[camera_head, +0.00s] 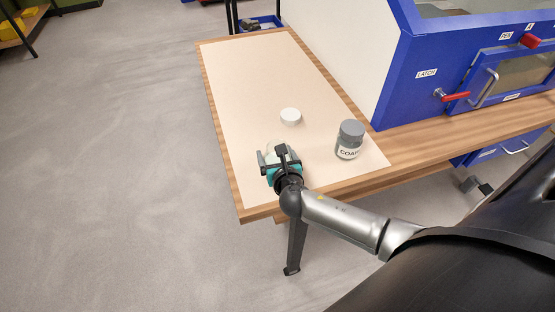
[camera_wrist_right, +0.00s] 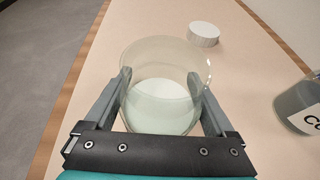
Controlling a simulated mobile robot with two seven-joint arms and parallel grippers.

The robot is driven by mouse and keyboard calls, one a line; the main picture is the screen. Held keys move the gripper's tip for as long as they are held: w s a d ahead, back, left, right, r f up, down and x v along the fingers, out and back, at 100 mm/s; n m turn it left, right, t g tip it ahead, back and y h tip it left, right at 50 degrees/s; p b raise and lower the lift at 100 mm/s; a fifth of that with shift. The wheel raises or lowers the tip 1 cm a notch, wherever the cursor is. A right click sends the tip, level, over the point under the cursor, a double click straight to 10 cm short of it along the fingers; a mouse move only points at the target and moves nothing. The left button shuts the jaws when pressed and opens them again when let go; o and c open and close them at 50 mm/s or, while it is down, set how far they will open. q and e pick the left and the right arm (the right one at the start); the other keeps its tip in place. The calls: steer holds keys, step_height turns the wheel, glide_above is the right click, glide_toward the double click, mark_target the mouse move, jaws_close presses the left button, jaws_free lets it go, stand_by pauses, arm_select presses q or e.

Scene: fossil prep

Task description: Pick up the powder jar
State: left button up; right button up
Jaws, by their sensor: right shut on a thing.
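The powder jar (camera_wrist_right: 165,58) is a clear, open-topped jar with a pale layer at its bottom. It fills the middle of the right wrist view. In the head view it is mostly hidden behind my right gripper (camera_head: 279,157), near the left front of the table. My right gripper (camera_wrist_right: 163,88) is shut on the jar, with one finger on each side of its wall. I cannot tell whether the jar rests on the mat or is slightly above it. My left gripper is not in view.
A white round lid (camera_head: 290,116) lies on the beige mat (camera_head: 250,80), behind the gripper. A blue cabinet (camera_head: 415,90) with a red latch stands at the table's right. The mat's far left is clear.

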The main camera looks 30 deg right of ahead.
jaws_close()
steer(key=shift+r, duration=0.55)
step_height(320, 180, up, 19)
steer(key=p, duration=0.6)
steer(key=o, duration=1.2)
jaws_free()
jaws_close()
